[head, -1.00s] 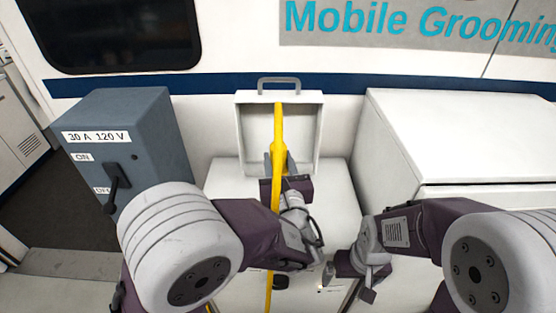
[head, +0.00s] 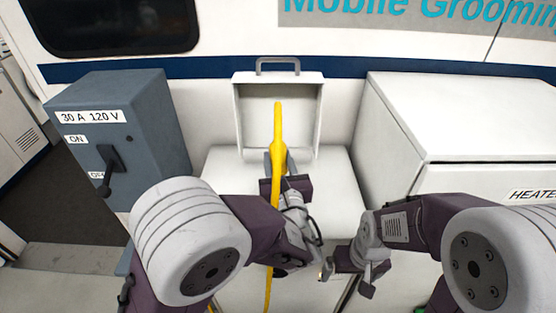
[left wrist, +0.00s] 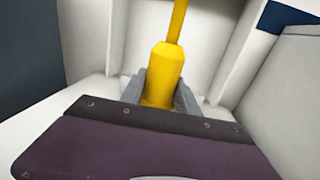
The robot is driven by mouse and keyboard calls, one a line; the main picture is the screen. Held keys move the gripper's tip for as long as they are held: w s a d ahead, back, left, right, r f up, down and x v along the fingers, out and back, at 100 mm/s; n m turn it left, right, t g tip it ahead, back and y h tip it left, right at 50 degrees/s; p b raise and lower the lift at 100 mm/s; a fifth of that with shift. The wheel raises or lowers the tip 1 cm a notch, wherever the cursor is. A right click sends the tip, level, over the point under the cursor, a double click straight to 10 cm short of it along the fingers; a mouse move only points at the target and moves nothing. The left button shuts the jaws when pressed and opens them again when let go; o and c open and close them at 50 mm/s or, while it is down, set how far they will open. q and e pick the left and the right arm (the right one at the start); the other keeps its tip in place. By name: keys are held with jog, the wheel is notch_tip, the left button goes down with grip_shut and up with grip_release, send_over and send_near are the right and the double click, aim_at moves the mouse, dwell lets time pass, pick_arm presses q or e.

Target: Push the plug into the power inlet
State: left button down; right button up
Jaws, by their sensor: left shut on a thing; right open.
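A yellow plug (head: 278,158) with a yellow cable (head: 268,288) stands near the middle of the head view. My left gripper (head: 276,170) is shut on its thick body. In the left wrist view the plug (left wrist: 165,75) sits between the grey fingers, with a thinner yellow part running up and away. The plug overlaps an open white box (head: 240,118) with a top handle, against the wall. I cannot make out the power inlet; the plug and my left arm cover part of that area. My right gripper (head: 348,272) is open and empty, low and to the right.
A grey breaker box (head: 150,135) labelled 30 A 120 V stands at left. A white cabinet (head: 400,120) labelled HEATER stands at right. A white surface (head: 340,185) lies below the open box. Bare floor shows at left.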

aim_at(278, 173)
pick_arm(q)
jog(key=shift+s+r, duration=0.1)
jog(key=shift+s, duration=0.05)
dwell(0.3)
jog(key=shift+f+b, duration=0.25)
jog(key=shift+b, duration=0.15)
jog(key=shift+f, duration=0.15)
jog(key=shift+f+b, duration=0.55)
jog(key=shift+b, duration=0.2)
jog(key=shift+f+b, duration=0.5)
jog(key=shift+f+b, duration=0.65)
jog(key=shift+b, duration=0.05)
dwell(0.5)
jog(key=c, duration=0.8)
grip_release()
